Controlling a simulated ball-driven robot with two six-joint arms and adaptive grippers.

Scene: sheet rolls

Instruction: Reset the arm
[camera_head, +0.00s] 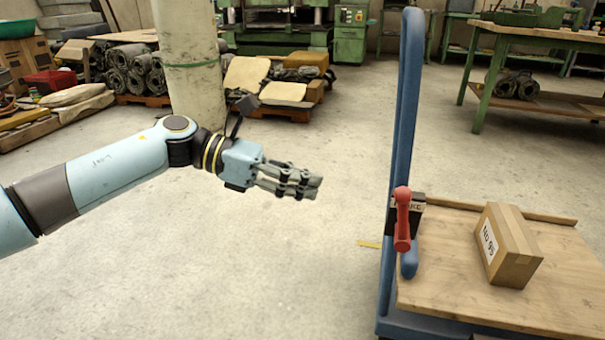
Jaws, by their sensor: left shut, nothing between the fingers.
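My left arm (110,170) comes in from the left, light blue with dark joints, and reaches level over the floor. My left gripper (318,187) is at its end, pointing right, with its fingers shut and nothing between them. It is in free air, apart from the blue cart frame to its right. My right gripper is not in view.
A cart with a blue upright frame (402,110), a red lever (402,220) and a wooden deck (450,285) stands at right. A cardboard box (508,245) sits on the deck. A concrete pillar (190,65) and sheet rolls (133,70) stand behind. The middle floor is clear.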

